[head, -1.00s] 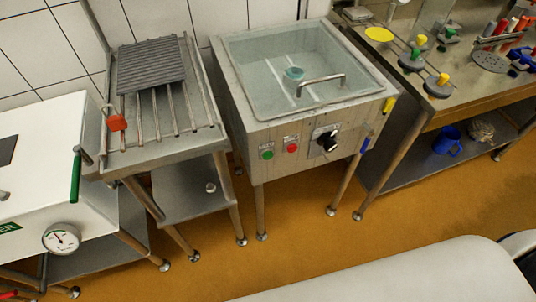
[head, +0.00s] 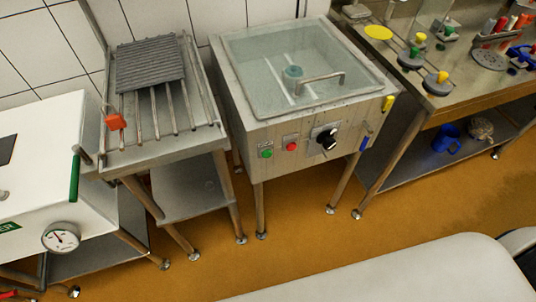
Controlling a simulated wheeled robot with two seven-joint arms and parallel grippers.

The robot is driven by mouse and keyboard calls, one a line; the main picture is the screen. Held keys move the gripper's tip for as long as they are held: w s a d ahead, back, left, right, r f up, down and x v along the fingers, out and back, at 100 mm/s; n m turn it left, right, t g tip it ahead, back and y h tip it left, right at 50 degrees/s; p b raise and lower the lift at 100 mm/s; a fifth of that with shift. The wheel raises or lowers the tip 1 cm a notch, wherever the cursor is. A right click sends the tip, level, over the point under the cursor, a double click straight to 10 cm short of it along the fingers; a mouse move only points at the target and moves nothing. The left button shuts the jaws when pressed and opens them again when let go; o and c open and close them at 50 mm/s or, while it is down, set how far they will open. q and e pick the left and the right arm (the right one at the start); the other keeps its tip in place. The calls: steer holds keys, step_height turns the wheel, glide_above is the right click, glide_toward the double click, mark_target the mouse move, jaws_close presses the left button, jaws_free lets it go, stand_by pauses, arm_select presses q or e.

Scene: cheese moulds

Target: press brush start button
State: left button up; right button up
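The brush machine (head: 283,150) is a steel box on legs with a clear lid (head: 290,70) that is down. A bar handle (head: 320,79) runs along the lid's front. On its front panel are a green button (head: 266,153), a red button (head: 291,147) and a black rotary knob (head: 328,140). Small labels above the buttons are too small to read surely. The green button is at the left of the red one. Neither of my grippers is in view.
A draining rack (head: 165,120) with a grey ribbed mat (head: 150,65) stands at the left. A white box with a gauge (head: 61,237) is further left. A workbench (head: 450,105) with stamps and a blue mug (head: 446,139) below is at the right.

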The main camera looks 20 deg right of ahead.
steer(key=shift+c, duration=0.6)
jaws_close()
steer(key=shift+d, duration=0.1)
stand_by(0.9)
